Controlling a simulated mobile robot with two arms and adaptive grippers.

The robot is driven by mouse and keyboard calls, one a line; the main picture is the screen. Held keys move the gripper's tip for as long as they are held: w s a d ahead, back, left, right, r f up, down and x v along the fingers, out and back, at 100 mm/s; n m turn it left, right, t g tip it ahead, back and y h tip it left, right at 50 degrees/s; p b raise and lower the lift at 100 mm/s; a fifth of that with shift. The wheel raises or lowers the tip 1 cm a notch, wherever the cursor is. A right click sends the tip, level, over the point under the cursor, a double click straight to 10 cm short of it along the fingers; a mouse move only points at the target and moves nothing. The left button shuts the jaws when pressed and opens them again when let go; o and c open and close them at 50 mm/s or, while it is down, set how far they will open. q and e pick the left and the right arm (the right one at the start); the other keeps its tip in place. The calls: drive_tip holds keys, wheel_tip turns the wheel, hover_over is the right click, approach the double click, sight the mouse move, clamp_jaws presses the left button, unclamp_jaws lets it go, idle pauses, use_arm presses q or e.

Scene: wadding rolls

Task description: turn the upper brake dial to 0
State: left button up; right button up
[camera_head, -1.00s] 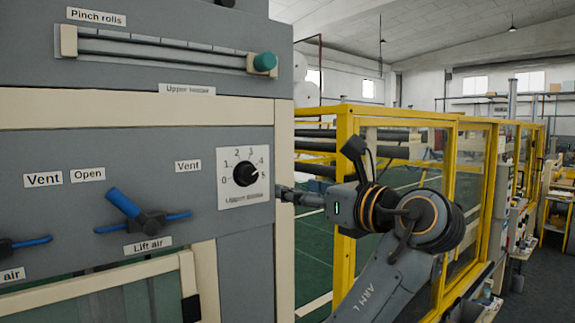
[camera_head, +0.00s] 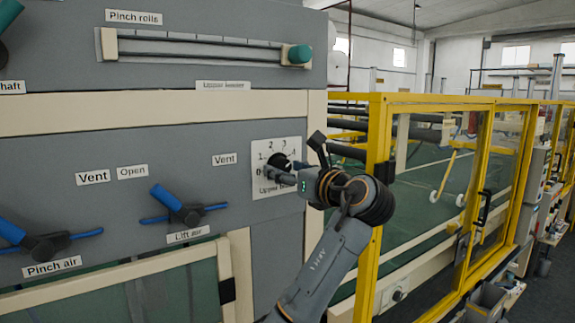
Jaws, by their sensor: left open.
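The upper brake dial (camera_head: 283,159) is a black round knob on a white scale plate on the grey panel, below the "Upper heater" label. My right gripper is not in view.
A blue "Lift air" lever (camera_head: 175,205) and a "Pinch air" lever (camera_head: 40,242) stick out left of the dial. A slider with a green knob (camera_head: 299,54) is above. A yellow fence (camera_head: 375,200) stands close on the right, behind my left arm.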

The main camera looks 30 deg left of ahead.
use_arm(q)
drive_tip(key=shift+w, duration=0.1)
drive_tip(key=shift+c, duration=0.8)
drive_tip(key=c, duration=1)
